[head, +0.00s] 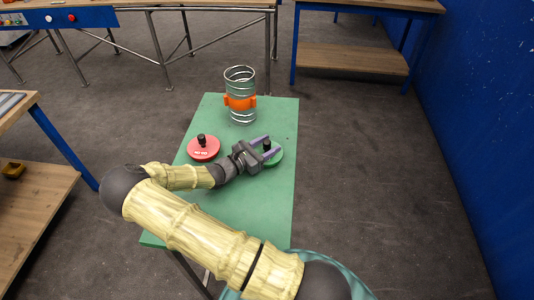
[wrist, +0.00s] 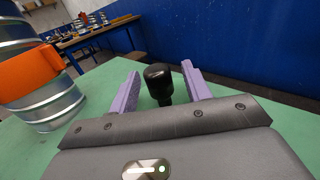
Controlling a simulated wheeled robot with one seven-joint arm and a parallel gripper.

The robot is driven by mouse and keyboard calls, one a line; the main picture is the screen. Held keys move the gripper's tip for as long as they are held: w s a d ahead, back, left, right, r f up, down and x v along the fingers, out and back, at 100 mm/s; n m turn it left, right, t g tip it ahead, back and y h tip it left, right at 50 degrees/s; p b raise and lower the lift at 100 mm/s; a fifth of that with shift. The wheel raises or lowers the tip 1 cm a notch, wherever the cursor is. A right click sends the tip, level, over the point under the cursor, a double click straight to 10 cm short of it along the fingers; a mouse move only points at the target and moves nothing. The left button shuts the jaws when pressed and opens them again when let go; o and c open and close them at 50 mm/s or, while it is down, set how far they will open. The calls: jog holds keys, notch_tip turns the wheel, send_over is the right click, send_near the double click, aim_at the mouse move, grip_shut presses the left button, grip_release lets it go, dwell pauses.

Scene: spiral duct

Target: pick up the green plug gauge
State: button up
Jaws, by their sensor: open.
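The green plug gauge (head: 273,158) is a flat green disc with a black knob, on the green table right of centre. In the wrist view its black knob (wrist: 158,82) stands upright between my two purple fingers; the disc is hidden there. My gripper (head: 265,146) is open, with its fingers on either side of the knob. A gap shows between the knob and each finger in the wrist view (wrist: 160,88).
A red plug gauge (head: 203,148) with a black knob lies left of my gripper. A spiral duct (head: 241,112) with an orange band (head: 240,103) stands at the table's far end. The green table (head: 255,210) is bare at its near right.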

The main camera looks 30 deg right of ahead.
grip_shut()
jog(key=shift+r, duration=0.2)
notch_tip(320, 180, up, 10)
jog(key=shift+f+b, duration=0.15)
jog(key=shift+b, duration=0.45)
jog(key=shift+w, duration=0.1)
dwell(0.4)
